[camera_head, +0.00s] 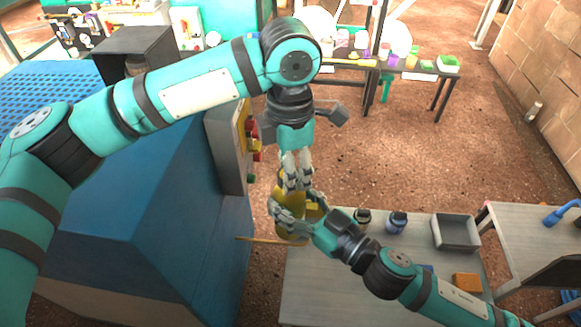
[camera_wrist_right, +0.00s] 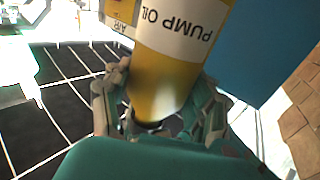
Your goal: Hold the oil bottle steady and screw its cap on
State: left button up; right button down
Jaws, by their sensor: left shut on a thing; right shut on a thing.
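The yellow oil bottle (camera_head: 290,226) is in the middle of the head view, partly covered by both grippers. In the right wrist view the oil bottle (camera_wrist_right: 160,85) fills the upper middle, with a white "PUMP OIL" label upside down in the picture. My right gripper (camera_head: 286,211) is shut on the bottle, and its fingers (camera_wrist_right: 158,103) lie on either side of the tapered part. My left gripper (camera_head: 294,183) comes down from above and is shut just above the right one, at the bottle's upper end. The cap is hidden by its fingers.
A grey table (camera_head: 330,270) lies below, holding two small dark-capped jars (camera_head: 396,222), a grey bin (camera_head: 456,231) and an orange block (camera_head: 466,282). A large blue machine (camera_head: 165,220) stands close on the left.

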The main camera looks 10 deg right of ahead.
pick_arm(q)
jog(key=shift+w, duration=0.1)
jog(key=o, duration=0.7)
jog(key=shift+r, duration=2.3)
jog(key=shift+c, duration=0.5)
